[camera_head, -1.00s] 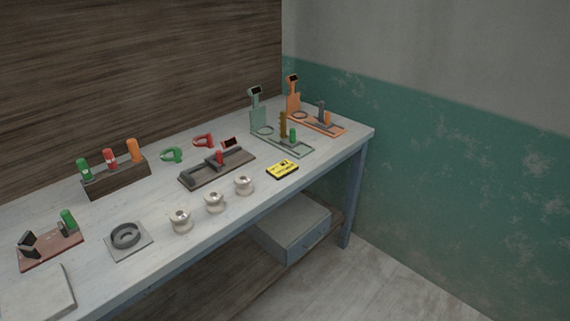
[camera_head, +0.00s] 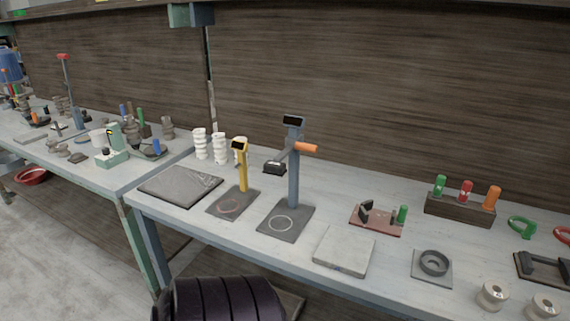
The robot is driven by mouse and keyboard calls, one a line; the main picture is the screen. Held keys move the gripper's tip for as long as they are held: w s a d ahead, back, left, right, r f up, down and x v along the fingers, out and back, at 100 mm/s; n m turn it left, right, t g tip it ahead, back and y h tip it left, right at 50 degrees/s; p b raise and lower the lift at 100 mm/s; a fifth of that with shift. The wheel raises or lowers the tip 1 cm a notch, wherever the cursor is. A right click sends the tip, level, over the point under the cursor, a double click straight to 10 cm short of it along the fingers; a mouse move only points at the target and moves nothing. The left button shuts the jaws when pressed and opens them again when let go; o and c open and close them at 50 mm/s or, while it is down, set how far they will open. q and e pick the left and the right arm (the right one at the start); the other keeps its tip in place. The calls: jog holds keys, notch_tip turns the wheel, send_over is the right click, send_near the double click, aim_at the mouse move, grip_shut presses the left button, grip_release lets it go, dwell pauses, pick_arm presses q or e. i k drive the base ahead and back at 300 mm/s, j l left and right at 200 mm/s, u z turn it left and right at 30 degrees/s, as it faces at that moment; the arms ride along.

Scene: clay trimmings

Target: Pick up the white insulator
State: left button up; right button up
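Several white ribbed insulators stand upright in a group at the back left of the near bench, against the wooden wall. One is the left insulator (camera_head: 200,144), another the middle insulator (camera_head: 220,148), and a third (camera_head: 239,151) is partly hidden behind a yellow stand. Two pale spool-shaped pieces, one at the lower right (camera_head: 492,294) and one beside it (camera_head: 543,306), also stand on the bench.
The bench (camera_head: 400,270) holds a yellow stand (camera_head: 243,172), a blue-grey stand (camera_head: 293,170) with an orange handle, a dark slab (camera_head: 180,185) and a pale slab (camera_head: 344,251). A second cluttered bench is at left.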

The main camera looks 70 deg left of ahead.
aim_at(201, 151)
jog(key=j+u, duration=0.1)
jog(key=u, duration=0.35)
jog(key=k+j+u, duration=0.1)
jog(key=u, duration=0.3)
jog(key=j+u, duration=0.25)
jog(key=u, duration=0.2)
jog(key=j+u, duration=0.15)
jog(key=j, duration=0.4)
jog(key=i+j+u, duration=0.2)
jog(key=j, duration=0.3)
jog(key=j+u, duration=0.15)
jog(key=j, duration=0.4)
jog(key=i+j+u, duration=0.2)
jog(key=j, duration=0.3)
jog(key=k, duration=0.1)
